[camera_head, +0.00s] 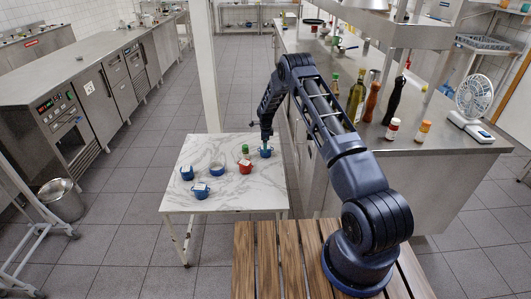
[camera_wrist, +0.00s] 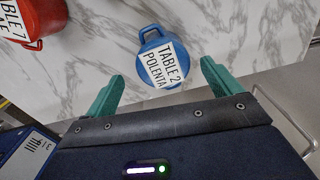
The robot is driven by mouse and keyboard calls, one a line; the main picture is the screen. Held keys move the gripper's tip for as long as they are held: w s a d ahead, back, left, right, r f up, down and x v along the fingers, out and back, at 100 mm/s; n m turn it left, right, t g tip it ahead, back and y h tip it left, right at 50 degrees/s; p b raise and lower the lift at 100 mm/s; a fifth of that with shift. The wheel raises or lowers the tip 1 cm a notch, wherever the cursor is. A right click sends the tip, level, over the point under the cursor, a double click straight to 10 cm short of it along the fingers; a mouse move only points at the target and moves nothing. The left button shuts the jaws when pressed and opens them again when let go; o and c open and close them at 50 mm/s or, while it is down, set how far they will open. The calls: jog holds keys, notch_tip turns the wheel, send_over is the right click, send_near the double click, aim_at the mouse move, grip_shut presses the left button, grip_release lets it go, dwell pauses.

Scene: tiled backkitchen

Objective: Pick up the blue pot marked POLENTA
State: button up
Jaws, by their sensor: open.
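The blue pot marked TABLE 2 POLENTA (camera_wrist: 153,42) stands on the marble-topped table. It lies just ahead of my gripper (camera_wrist: 162,72) in the wrist view, between the lines of its two green fingers. The fingers are spread apart with nothing held between them. In the head view the pot (camera_head: 266,154) is near the table's right edge, directly under my gripper (camera_head: 266,143), which points down and partly hides it. The exact height gap between fingertips and pot is hard to tell.
A red pot (camera_head: 245,167) with a white label stands left of the blue pot, a green-topped item (camera_head: 245,149) behind it.

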jog(key=shift+w+f, duration=0.2)
jog(key=shift+f, duration=3)
jog(key=c, duration=1.3)
